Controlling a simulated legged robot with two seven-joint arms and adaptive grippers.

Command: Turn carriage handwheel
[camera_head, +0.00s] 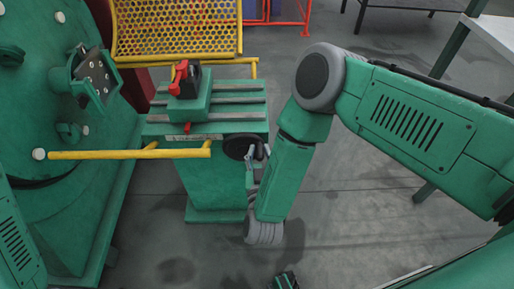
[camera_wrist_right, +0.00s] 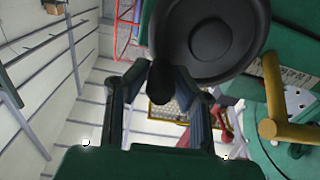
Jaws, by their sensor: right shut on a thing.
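The carriage handwheel (camera_head: 238,147) is a black disc on the front right of the green carriage stand. In the right wrist view the handwheel (camera_wrist_right: 208,38) fills the upper middle, with its dark handle knob (camera_wrist_right: 160,82) sticking out toward the camera. My right gripper (camera_head: 258,153) is at the wheel's right side in the head view. In the wrist view its two fingers (camera_wrist_right: 160,75) stand on either side of the knob, closed on it. The wrist and forearm hide part of the stand's right side.
The carriage stand (camera_head: 215,185) carries a grooved top and a red-handled block (camera_head: 187,80). A yellow bar (camera_head: 110,154) runs across in front of it to the left. A large green machine disc (camera_head: 60,190) stands left. A yellow mesh guard (camera_head: 175,28) is behind. Floor right is open.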

